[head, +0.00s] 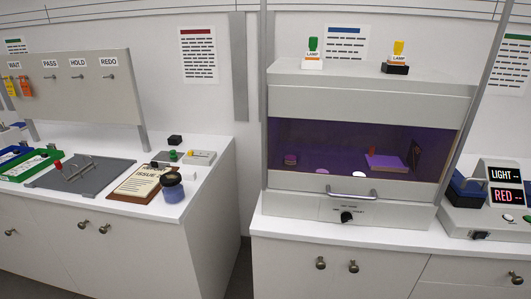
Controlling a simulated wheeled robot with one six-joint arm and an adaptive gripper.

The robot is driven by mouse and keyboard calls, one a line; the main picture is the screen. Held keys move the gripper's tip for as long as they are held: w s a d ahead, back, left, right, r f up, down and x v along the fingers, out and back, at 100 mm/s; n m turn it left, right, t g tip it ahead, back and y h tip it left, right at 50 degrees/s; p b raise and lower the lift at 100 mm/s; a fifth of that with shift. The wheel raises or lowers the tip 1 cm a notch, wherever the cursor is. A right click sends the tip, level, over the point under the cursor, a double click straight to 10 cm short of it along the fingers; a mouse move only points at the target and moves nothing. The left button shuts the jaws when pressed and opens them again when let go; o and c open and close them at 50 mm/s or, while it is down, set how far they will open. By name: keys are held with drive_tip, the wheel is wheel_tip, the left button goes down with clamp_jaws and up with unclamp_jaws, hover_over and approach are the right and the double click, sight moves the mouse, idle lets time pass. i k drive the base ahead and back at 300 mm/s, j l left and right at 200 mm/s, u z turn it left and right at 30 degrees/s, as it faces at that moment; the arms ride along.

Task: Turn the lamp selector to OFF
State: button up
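The lamp selector looks to be the black round knob (347,217) on the front panel of the white cabinet (290,206) at the right of centre. Small markings sit beside the knob, too small to read, and I cannot tell which position it points to. The cabinet's window shows a purple-lit inside (335,160). A curved metal handle (350,196) is on the bar below the window, above the knob. My gripper is not in view.
A device with LIGHT and RED displays (503,184) stands right. The left counter holds a clipboard (139,184), a jar (173,189) and a grey tray (100,181). A gap separates the counters.

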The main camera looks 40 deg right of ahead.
sight(346, 217)
drive_tip(key=z, duration=1)
